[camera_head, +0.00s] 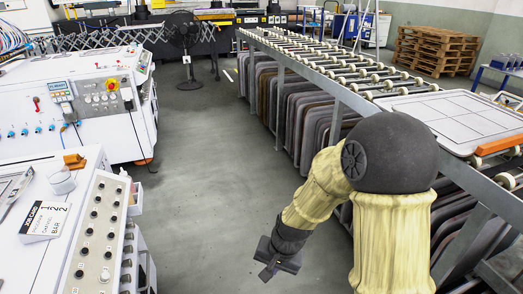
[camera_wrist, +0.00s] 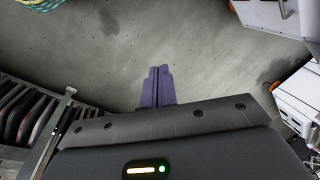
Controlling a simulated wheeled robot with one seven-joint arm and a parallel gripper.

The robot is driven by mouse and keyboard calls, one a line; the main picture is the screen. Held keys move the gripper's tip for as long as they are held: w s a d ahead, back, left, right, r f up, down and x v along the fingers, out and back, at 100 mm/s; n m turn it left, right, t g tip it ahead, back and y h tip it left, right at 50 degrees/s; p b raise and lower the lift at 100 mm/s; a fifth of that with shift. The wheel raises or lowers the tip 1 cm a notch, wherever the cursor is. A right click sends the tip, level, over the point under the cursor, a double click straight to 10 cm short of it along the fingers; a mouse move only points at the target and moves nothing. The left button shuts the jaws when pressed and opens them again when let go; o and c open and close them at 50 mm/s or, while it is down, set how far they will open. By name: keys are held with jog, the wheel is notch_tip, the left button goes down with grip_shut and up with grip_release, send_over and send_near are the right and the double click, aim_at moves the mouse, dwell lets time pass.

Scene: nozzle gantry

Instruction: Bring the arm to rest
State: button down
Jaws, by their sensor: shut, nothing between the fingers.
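My arm, in pale yellow covers with a dark round joint, stands at the right of the head view. It bends down to the left, and my gripper (camera_head: 268,272) hangs over the grey floor between the machines and the roller rack. In the wrist view my gripper's two purple fingers (camera_wrist: 157,86) lie side by side, shut with nothing between them. Bare concrete floor shows beyond the fingertips. The fingers touch nothing that I can see.
A roller conveyor rack (camera_head: 330,82) with dark panels beneath runs along the right, bearing a white panel (camera_head: 440,112). White control machines (camera_head: 75,105) stand at the left. The floor aisle (camera_head: 205,150) is clear.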

jog(key=s+d+r+n+t+h, duration=0.1)
jog(key=s+d+r+n, duration=0.1)
jog(key=s+d+r, duration=0.3)
jog(key=s+d+r+n+t+h, duration=0.1)
jog(key=s+d+r+h, duration=0.15)
jog(key=d, duration=0.55)
notch_tip(320, 180, up, 27)
jog(key=p, duration=2.6)
jog(key=shift+w+f+y, duration=0.2)
jog(key=shift+w+y, duration=0.15)
jog(key=shift+y, duration=0.1)
jog(key=shift+a, duration=0.15)
jog(key=shift+a+n, duration=0.1)
jog(key=shift+n, duration=0.2)
